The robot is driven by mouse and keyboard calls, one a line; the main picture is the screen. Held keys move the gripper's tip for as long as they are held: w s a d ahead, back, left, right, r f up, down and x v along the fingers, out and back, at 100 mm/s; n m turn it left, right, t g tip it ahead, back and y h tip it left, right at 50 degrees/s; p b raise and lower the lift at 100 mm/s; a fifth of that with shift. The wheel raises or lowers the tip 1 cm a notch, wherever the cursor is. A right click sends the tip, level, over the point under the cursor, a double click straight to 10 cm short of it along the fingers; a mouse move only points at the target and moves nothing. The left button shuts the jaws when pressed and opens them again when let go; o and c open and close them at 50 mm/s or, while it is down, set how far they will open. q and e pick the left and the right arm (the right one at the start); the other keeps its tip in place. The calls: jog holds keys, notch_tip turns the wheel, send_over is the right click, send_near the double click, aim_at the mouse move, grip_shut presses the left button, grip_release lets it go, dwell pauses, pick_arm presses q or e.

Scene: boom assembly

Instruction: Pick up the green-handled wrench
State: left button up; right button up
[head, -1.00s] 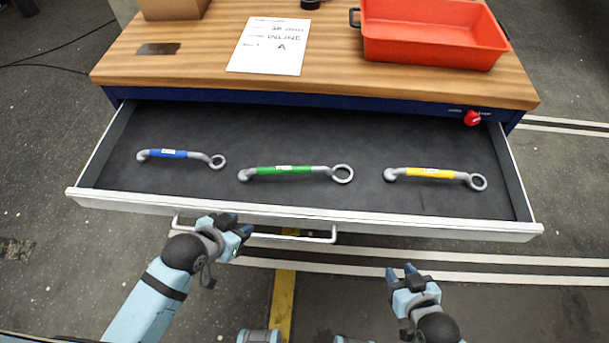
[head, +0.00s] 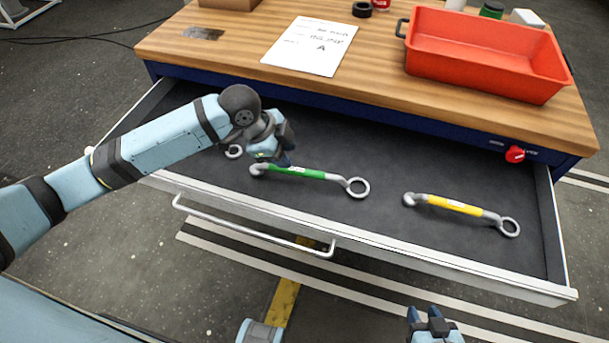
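The green-handled wrench (head: 297,172) lies in the open drawer, its ring end to the right and its other end to the left. My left gripper (head: 284,160) is over the drawer at the left part of this wrench, fingers pointing down; I cannot tell if it touches the wrench or how far apart its fingers are. The yellow-handled wrench (head: 455,205) lies to the right in the drawer. Of the blue-handled wrench only the ring end (head: 234,151) shows; my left arm hides the rest. My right gripper (head: 428,313) is in front of the drawer, low in the picture, its fingers apart and empty.
The drawer's front wall (head: 380,240) and handle (head: 255,232) face me. Above is a wooden bench top (head: 375,80) with a red tray (head: 485,60), a paper sheet (head: 310,46) and small items at the back. A red knob (head: 515,154) sits on the bench's front right.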

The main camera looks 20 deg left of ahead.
aim_at(302, 170)
pick_arm(q)
jog(key=x, duration=0.2)
jog(key=w+x, duration=0.1)
jog(key=x, duration=0.2)
jog(key=a+x, duration=0.1)
jog(key=x, duration=0.1)
jog(key=shift+w+f, duration=0.3)
jog(key=shift+f, duration=0.05)
jog(key=x, duration=0.5)
jog(key=shift+a+f, duration=0.15)
jog(key=shift+f, duration=0.1)
jog(key=shift+w, duration=0.1)
grip_shut()
